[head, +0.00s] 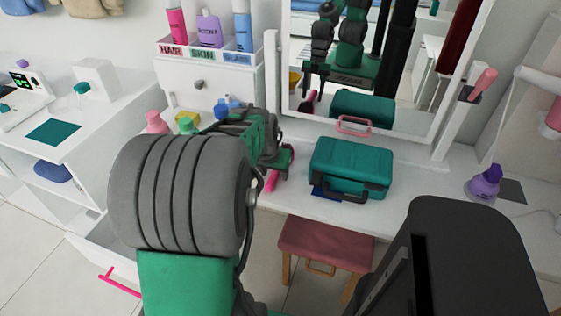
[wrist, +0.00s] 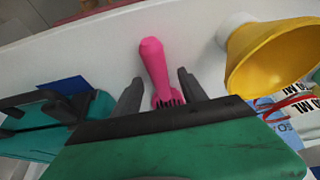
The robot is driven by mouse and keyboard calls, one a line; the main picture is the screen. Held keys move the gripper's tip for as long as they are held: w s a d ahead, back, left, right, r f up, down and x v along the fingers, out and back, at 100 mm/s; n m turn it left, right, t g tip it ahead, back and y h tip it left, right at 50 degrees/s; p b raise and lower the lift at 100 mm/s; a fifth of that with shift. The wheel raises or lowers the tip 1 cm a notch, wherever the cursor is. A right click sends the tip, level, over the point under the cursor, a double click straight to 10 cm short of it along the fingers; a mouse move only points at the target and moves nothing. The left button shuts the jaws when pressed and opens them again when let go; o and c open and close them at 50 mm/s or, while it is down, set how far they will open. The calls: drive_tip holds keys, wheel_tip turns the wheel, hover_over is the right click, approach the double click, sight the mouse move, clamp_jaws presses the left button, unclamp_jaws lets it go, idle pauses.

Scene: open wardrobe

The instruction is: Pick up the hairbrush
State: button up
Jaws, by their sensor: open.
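The pink hairbrush (wrist: 153,62) lies on the white tabletop in the wrist view, its handle pointing away from my gripper (wrist: 160,76). The two dark fingers are apart, one on each side of the brush near its dark-bristled end. Part of that end is hidden by the gripper body. I cannot tell whether either finger touches the brush. In the head view my gripper (head: 277,161) is low over the vanity top, left of the teal case, and a bit of the pink handle (head: 271,181) shows below it. My arm hides the rest.
The teal case (head: 338,166) stands close to the right of the gripper in the head view, before the mirror (head: 357,92). A yellow cone-shaped thing (wrist: 268,58) and printed items are right in the wrist view. A stool (head: 322,246) stands in front.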

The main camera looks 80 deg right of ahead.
drive_tip(key=shift+f, duration=0.3)
clamp_jaws()
idle(0.6)
